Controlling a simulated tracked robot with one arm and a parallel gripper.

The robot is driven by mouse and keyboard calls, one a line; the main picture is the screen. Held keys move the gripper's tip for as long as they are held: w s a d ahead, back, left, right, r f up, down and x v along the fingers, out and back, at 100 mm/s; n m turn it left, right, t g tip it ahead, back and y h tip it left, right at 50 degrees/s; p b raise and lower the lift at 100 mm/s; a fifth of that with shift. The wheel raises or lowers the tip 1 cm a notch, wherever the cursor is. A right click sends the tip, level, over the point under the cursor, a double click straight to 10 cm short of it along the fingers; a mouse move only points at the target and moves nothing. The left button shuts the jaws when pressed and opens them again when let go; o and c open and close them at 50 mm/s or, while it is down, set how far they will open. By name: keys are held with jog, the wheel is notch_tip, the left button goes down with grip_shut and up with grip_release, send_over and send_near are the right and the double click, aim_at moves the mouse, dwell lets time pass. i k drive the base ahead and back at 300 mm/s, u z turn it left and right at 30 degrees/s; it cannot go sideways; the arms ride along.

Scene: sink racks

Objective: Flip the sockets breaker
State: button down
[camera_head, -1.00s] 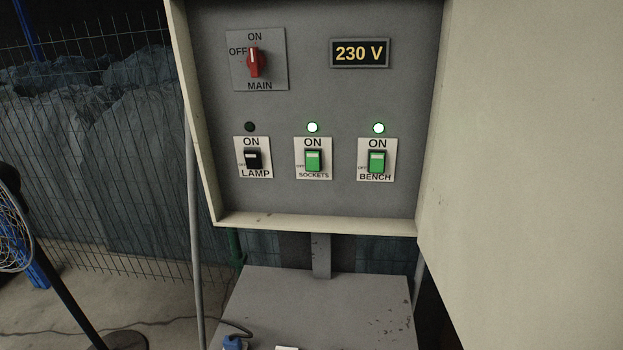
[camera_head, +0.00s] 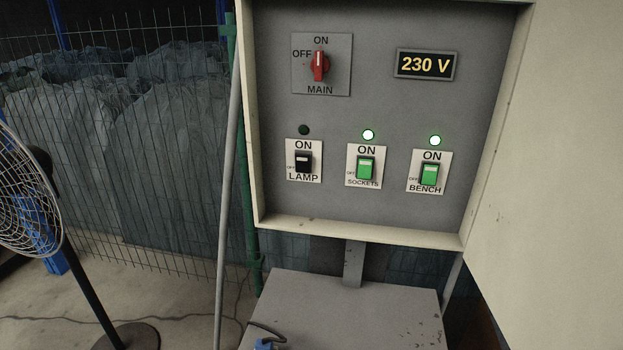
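The sockets breaker (camera_head: 366,168) is a green rocker switch on a white plate marked ON, OFF and SOCKETS. It sits in the middle of the lower row in the open grey panel box (camera_head: 390,212). The round light (camera_head: 368,135) above it glows green-white. The lamp breaker (camera_head: 303,162) to its left is black, with a dark light above. The bench breaker (camera_head: 430,174) to its right is green, with a lit light above. My gripper does not show in the view.
The red main switch (camera_head: 319,66) and a 230 V display (camera_head: 425,65) are above the breakers. The open box door (camera_head: 560,170) fills the right side. A grey table (camera_head: 350,305) with a blue plug (camera_head: 265,343) is below. A fan (camera_head: 25,205) stands at left before a wire fence.

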aim_at(365, 165)
jog(key=u, duration=0.15)
jog(key=i, duration=1)
jog(key=z, duration=0.05)
